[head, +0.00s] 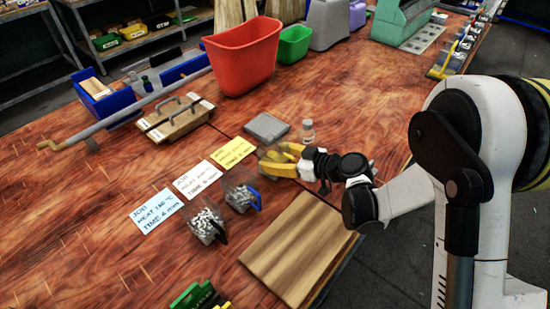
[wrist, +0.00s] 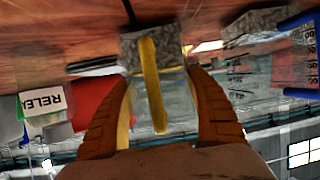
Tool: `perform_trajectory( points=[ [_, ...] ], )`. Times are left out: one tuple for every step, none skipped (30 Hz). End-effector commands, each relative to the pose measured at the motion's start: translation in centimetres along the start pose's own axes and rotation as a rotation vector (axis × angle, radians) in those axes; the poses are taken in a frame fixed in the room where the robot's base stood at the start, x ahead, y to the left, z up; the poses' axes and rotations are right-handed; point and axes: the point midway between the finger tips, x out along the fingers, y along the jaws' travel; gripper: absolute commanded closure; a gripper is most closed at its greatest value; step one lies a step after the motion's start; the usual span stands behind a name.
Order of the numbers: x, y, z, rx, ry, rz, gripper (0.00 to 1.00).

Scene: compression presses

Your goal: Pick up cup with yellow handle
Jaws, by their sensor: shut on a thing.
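The cup with the yellow handle is a clear cup holding grey pellets. In the wrist view its yellow handle (wrist: 151,85) stands between my two orange fingers, and the picture is upside down. My gripper (head: 277,160) is at the table's right side in the head view, with its yellow fingers shut on this cup. It also shows in the wrist view (wrist: 160,78). In the head view the fingers hide most of the cup. I cannot tell whether its base touches the table.
A cup with a blue handle (head: 238,196) and a dark-handled cup (head: 202,226) stand to the left, both with pellets. Nearby are a clear bottle (head: 308,133), a grey plate (head: 266,127), a yellow card (head: 233,152) and a wooden board (head: 300,248). A red bin (head: 243,58) stands behind.

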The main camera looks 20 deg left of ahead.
Motion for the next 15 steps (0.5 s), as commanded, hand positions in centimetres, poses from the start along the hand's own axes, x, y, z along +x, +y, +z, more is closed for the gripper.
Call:
perform_trajectory(
  points=[
    [-0.1,0.0,-0.3,0.000,0.000,0.000,0.72],
    [-0.2,0.0,-0.4,0.000,0.000,0.000,0.72],
    [-0.2,0.0,-0.6,0.000,0.000,0.000,0.72],
    [-0.3,0.0,-0.8,0.000,0.000,0.000,0.72],
    [-0.4,0.0,-1.0,0.000,0.000,0.000,0.72],
    [-0.5,0.0,-1.3,0.000,0.000,0.000,0.72],
    [-0.7,0.0,-1.6,0.000,0.000,0.000,0.72],
    [-0.8,0.0,-1.8,0.000,0.000,0.000,0.72],
    [-0.8,0.0,-2.0,0.000,0.000,0.000,0.72],
    [-0.9,0.0,-2.2,0.000,0.000,0.000,0.72],
    [-0.9,0.0,-2.3,0.000,0.000,0.000,0.72],
    [-1.1,0.0,-2.6,0.000,0.000,0.000,0.72],
    [-1.1,0.0,-2.8,0.000,0.000,0.000,0.72],
    [-1.2,0.0,-3.0,0.000,0.000,0.000,0.72],
    [-1.4,0.0,-3.3,0.000,0.000,0.000,0.72]
  ],
)
